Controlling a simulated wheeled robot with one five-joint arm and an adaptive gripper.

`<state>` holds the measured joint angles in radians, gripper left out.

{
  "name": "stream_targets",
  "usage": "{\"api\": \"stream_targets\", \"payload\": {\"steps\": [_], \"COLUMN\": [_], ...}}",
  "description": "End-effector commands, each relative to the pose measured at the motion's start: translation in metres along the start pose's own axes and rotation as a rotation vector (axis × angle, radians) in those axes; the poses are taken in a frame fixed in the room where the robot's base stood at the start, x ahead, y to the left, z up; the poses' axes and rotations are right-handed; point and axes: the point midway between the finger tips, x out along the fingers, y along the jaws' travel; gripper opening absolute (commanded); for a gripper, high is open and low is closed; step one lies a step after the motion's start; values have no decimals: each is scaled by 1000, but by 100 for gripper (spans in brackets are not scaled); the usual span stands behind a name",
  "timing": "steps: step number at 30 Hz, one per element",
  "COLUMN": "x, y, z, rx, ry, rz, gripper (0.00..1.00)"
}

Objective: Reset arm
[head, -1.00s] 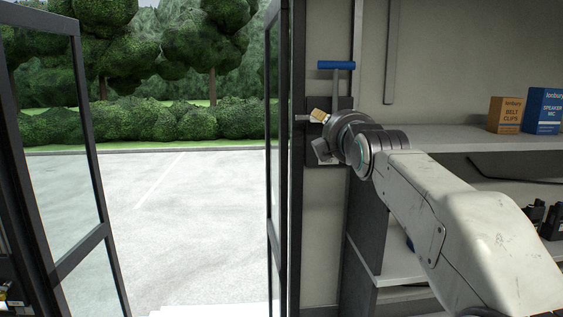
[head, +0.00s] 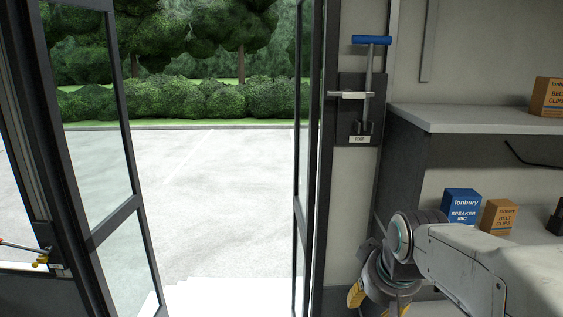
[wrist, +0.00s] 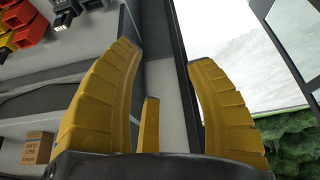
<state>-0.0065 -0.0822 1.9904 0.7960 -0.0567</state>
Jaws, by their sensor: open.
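My white arm (head: 465,260) reaches in from the lower right of the head view. My gripper (head: 377,302) hangs low in front of the wall below the lever panel, pointing down. In the wrist view its yellow fingers (wrist: 163,60) are spread wide with nothing between them. A lever with a blue T-handle (head: 371,40) stands upright on a dark labelled wall plate (head: 349,110), with a pale bar across it. The gripper is well below the lever and apart from it.
Shelves (head: 470,118) on the right hold a blue speaker mic box (head: 461,206) and orange belt clips boxes (head: 499,215). The open doorway (head: 220,200) with glazed doors is left of the arm. Red and yellow bins (wrist: 25,25) show in the wrist view.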

Motion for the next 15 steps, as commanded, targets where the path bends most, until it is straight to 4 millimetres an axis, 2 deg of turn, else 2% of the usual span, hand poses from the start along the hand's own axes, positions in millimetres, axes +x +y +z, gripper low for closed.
{"api": "stream_targets", "payload": {"steps": [1, 3, 6, 9, 12, 15], "x": [2, 3, 3, 3, 3, 1], "y": [-2, -4, -6, -9, -10, -11], "z": [30, 68, 120, 163, 191, 206], "rx": [28, 55, 60, 60, 60, 60], "ry": [-50, -113, -180, -207, -196, -165], "rz": [-2, -3, -4, -5, -4, -3], "gripper": [50, 50, 50, 50, 50, 50]}}
